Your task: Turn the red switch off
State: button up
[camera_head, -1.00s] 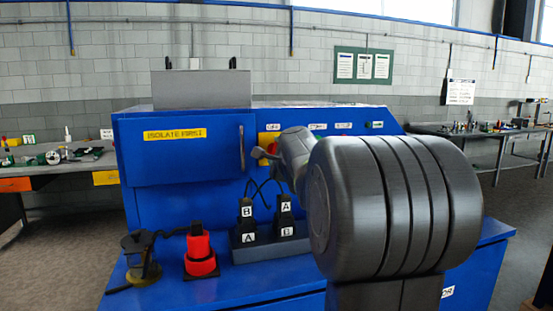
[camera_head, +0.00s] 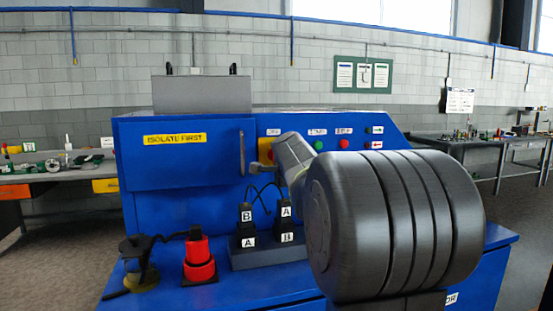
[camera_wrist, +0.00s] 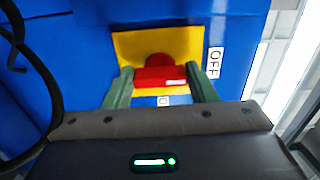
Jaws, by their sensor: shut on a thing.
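The red switch (camera_wrist: 160,72) is a round knob with a red bar handle, on a yellow plate (camera_wrist: 130,45) on the blue machine. A white mark shows near the bar's right end in the wrist view. An OFF label (camera_wrist: 215,62) is beside the plate on the right. Another small label, partly hidden, is below the bar. My gripper (camera_wrist: 161,80) is shut on the red bar, one finger at each end.
Below are black lettered blocks (camera_head: 246,228), a red-and-black device (camera_head: 198,258) and a dark tool (camera_head: 138,264). A dark cable (camera_wrist: 45,60) hangs left in the wrist view.

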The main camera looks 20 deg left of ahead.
jog(key=o, duration=1)
jog(key=b+v, duration=0.1)
jog(key=v, duration=1.3)
jog(key=shift+b, duration=0.3)
jog(key=shift+w+a, duration=0.1)
jog(key=p+x, duration=0.1)
jog(key=x, duration=1.2)
jog(key=shift+w+a+p, duration=0.25)
jog(key=shift+w+p, duration=0.05)
